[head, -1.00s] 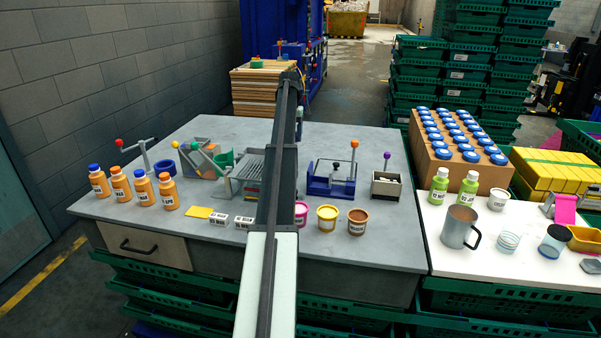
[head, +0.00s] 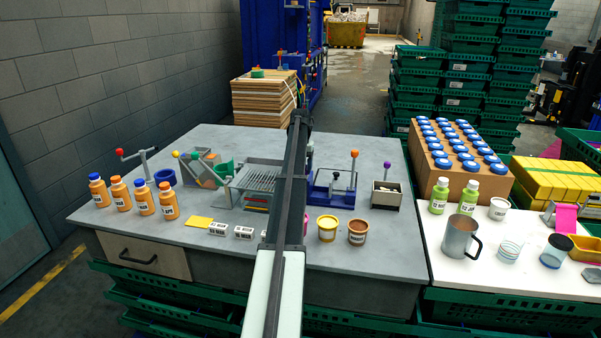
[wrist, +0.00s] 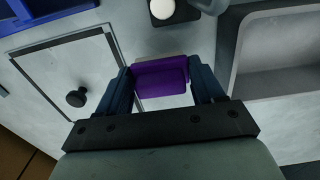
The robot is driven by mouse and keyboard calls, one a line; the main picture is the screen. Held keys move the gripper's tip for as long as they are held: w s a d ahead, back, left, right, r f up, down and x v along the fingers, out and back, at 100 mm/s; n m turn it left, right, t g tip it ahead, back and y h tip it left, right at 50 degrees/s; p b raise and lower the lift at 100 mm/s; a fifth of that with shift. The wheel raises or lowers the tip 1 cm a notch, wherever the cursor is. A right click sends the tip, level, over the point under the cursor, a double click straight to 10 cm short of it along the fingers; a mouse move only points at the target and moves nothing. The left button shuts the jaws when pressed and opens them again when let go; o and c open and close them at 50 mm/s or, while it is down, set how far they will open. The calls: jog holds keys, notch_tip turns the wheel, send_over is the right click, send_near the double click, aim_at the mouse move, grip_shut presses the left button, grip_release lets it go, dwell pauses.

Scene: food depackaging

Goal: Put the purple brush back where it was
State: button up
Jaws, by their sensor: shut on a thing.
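The purple brush (wrist: 161,84) shows in the wrist view as a purple block between the two dark fingers of my gripper (wrist: 162,70). The gripper is shut on it. The brush's far end and bristles are hidden from me. It hangs over a light grey surface, and I cannot tell how high. In the head view my arm hides the gripper and the brush, so I cannot see them against the table there.
The wrist view shows a framed pale panel with a black knob (wrist: 76,98) at left and a grey open bin (wrist: 270,60) at right. On the table stand a blue press (head: 330,188), a grey box with a purple-topped lever (head: 386,194), and several orange bottles (head: 143,198).

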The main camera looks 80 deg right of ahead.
jog(key=shift+f, duration=0.95)
jog(key=o, duration=1.1)
jog(key=shift+f, duration=0.1)
notch_tip(320, 180, up, 12)
jog(key=shift+r, duration=0.15)
